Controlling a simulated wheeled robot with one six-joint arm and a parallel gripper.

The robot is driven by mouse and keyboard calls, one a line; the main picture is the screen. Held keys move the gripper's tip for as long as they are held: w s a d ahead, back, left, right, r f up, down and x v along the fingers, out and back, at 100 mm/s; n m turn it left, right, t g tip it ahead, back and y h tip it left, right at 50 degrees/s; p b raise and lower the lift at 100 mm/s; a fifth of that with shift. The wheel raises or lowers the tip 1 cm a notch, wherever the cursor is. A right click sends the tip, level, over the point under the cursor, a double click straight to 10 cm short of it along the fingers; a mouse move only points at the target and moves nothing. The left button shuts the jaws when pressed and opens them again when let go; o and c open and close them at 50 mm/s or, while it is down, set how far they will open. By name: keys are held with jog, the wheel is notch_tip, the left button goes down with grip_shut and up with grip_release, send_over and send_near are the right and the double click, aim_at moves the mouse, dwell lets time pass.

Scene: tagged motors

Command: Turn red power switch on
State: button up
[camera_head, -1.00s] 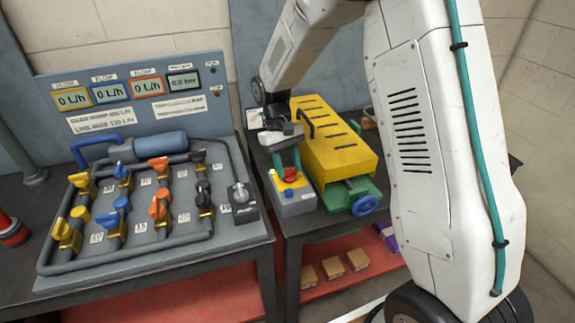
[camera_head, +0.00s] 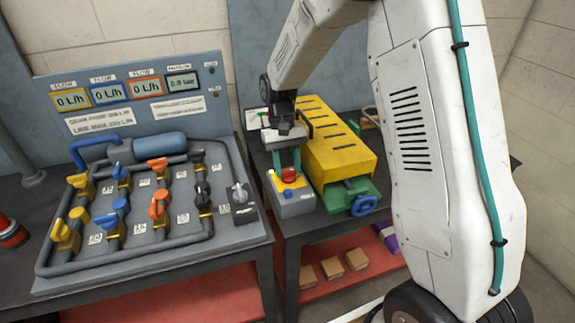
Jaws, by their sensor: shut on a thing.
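The red power switch (camera_head: 289,176) sits on the yellow plate of a small grey control box (camera_head: 293,206) on the right-hand bench. My gripper (camera_head: 287,167) comes down from above with its teal fingers at the switch, and it is shut on the switch. The fingers partly hide the switch. Its exact angle and any markings around it are too small to read.
A yellow slotted cover (camera_head: 345,157) over a green machine with a blue handwheel (camera_head: 364,205) stands close right of the box. A valve panel (camera_head: 60,268) with colored handles and a grey rotary knob (camera_head: 240,194) fills the left bench. Small boxes (camera_head: 331,268) lie on the red shelf below.

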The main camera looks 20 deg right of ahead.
jog(key=o, duration=1)
jog(key=shift+r, duration=0.1)
jog(key=v, duration=0.7)
jog(key=shift+r, duration=0.3)
jog(key=shift+w, duration=0.15)
